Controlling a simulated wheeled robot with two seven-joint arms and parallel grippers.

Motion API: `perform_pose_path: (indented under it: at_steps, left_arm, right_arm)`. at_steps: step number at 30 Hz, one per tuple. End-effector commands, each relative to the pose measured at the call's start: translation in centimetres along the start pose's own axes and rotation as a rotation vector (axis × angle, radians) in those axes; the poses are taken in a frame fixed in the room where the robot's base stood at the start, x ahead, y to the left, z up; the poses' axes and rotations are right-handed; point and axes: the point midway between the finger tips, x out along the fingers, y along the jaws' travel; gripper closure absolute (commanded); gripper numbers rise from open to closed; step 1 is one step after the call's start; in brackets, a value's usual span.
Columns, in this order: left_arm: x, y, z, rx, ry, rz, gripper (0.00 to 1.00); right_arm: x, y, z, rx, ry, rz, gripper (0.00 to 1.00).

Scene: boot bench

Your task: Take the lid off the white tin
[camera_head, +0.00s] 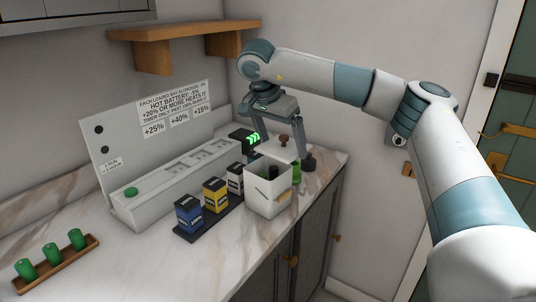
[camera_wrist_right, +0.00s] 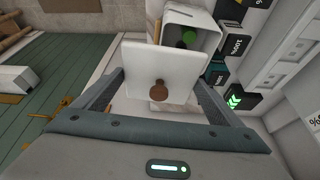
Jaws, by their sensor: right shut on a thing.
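The white tin (camera_head: 268,199) stands upright on the counter near its right end. Its top is open and dark and green things show inside; its open mouth also shows in the wrist view (camera_wrist_right: 206,30). The square white lid (camera_head: 272,153) with a brown knob (camera_head: 284,139) is off the tin, above and a little behind its mouth. My right gripper (camera_head: 285,154) is shut on the lid, its fingers at two opposite edges. In the wrist view the lid (camera_wrist_right: 140,65) covers part of the tin. My left gripper is not in view.
A dark tray with blue (camera_head: 188,214), yellow (camera_head: 214,194) and white (camera_head: 235,178) batteries sits left of the tin. Behind is a grey charger box (camera_head: 170,190) with a sign. A wooden rack (camera_head: 56,266) holds green cylinders at front left. Clear marble lies between.

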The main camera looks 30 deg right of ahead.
Motion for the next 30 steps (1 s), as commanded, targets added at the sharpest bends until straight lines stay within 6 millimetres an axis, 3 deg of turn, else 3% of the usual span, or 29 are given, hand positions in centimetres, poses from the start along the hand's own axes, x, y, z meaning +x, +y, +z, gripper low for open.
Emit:
perform_pose_path:
  at_steps: [3, 8, 16, 30]
  left_arm:
    - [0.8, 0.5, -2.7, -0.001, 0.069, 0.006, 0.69]
    - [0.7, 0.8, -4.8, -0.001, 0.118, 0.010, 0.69]
    - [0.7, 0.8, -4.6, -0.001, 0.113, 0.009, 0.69]
    - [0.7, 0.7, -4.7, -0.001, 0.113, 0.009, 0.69]
  right_arm:
    - [-0.9, 2.4, -0.8, 0.002, -0.001, -0.003, 0.33]
    - [-2.5, 4.9, -2.0, 0.002, 0.001, -0.002, 0.33]
    - [-3.3, 6.6, -2.6, 0.001, 0.001, -0.001, 0.33]
    - [-3.4, 6.7, -2.6, 0.000, 0.000, 0.000, 0.33]
